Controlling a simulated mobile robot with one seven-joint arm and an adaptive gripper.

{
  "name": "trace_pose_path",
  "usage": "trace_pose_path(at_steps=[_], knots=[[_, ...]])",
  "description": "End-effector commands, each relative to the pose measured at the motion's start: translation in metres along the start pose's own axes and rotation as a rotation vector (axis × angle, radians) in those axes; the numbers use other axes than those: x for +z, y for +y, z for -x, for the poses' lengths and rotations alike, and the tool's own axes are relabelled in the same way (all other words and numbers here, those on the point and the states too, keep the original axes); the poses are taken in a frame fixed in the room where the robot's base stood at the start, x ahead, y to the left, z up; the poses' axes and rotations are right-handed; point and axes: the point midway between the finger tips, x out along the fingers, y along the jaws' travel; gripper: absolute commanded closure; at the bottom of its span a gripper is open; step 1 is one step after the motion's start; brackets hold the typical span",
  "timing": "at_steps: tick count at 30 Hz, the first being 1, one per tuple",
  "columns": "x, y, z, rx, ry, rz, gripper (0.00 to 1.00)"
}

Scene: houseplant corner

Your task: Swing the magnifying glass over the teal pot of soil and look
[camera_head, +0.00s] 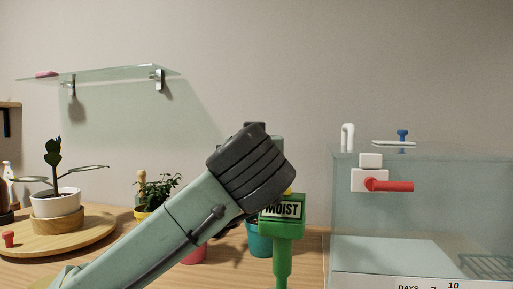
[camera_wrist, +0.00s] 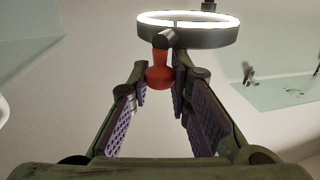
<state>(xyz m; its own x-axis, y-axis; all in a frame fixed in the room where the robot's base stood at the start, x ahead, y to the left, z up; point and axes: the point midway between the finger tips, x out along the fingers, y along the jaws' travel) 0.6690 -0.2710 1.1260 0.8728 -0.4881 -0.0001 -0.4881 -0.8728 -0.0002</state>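The magnifying glass shows in the wrist view as a bright, lit ring (camera_wrist: 188,32) with a dark joint and a red handle (camera_wrist: 160,72). The handle is between the two fingertips of my gripper (camera_wrist: 160,78), which appear close against its sides. My gripper looks shut on the handle. In the head view my forearm and wrist hide the gripper and the magnifying glass. The teal pot (camera_head: 258,243) stands on the table behind my wrist; only part of its side shows. Its soil is hidden.
A green post with a MOIST sign (camera_head: 283,210) stands in front of the teal pot. A glass tank (camera_head: 420,215) with a red handle fills the right. A round wooden tray (camera_head: 85,243) holds a potted plant at left. A glass shelf (camera_head: 105,71) hangs above.

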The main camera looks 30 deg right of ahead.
Motion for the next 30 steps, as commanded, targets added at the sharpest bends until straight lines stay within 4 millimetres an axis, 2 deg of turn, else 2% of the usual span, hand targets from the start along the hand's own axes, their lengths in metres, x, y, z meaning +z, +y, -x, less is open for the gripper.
trace_pose_path(at_steps=[9,19,23,30], knots=[[0.001,0.000,0.000,0.000,-0.002,0.000,0.63],[-0.003,0.000,0.000,0.000,0.000,0.001,0.63],[-0.019,0.001,0.000,0.001,0.001,0.001,0.63],[-0.066,0.001,0.000,0.001,-0.001,0.002,0.63]])
